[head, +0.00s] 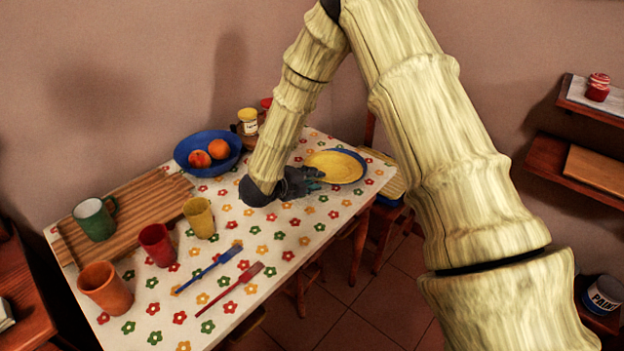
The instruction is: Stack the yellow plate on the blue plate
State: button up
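The yellow plate (338,168) is at the far right part of the table. It appears to lie on the blue plate (363,165), whose rim shows along the back and right of it. The yellow plate looks shifted a little left over the blue one. My gripper (314,181) is at the left front edge of the yellow plate, low over the table. Its dark fingers are small here and partly hide that edge. I cannot tell whether they touch or grip the plate.
A blue bowl (188,146) with fruit stands at the back. A wooden board (140,207), a green mug (94,219) and yellow (199,217), red (157,244) and orange (105,288) cups are on the left. A blue fork (208,270) and red fork (230,291) lie in front.

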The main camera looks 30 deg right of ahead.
jog(key=shift+a+r, duration=0.15)
jog(key=shift+r, duration=0.3)
jog(key=v, duration=1.1)
jog(key=shift+a+b, duration=0.25)
jog(key=shift+b, duration=0.1)
jog(key=shift+s+r, duration=0.1)
jog(key=shift+r, duration=0.1)
